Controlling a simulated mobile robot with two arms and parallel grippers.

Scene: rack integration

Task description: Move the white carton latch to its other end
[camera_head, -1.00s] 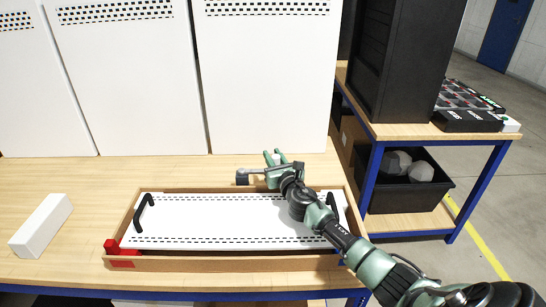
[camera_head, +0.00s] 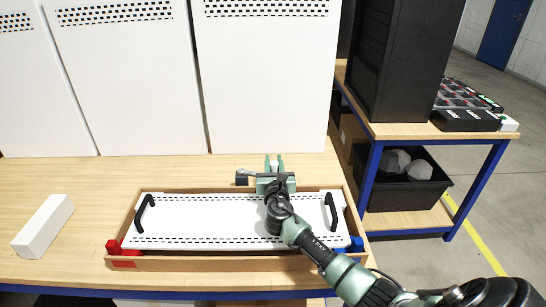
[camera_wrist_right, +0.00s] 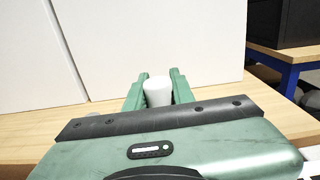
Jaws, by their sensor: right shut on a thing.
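My right gripper (camera_head: 274,163) is past the far edge of the wooden tray, its fingers pointing away toward the tall white panels. In the right wrist view its two green fingers (camera_wrist_right: 159,92) are shut on a small white rounded piece (camera_wrist_right: 158,93), which looks like the white latch. The gripper body hides the piece's lower part, and I cannot tell what it is attached to. The wooden tray (camera_head: 127,222) holds a white slotted panel (camera_head: 200,222) with two black handles. A red piece (camera_head: 124,252) is at its front left corner and a blue piece (camera_head: 357,244) at its front right.
A white block (camera_head: 42,226) lies at the left of the table. Tall white panels (camera_head: 268,90) stand along the back. A black cabinet (camera_head: 408,60) stands on the right-hand bench, with a black bin (camera_head: 410,195) below. The table between block and tray is clear.

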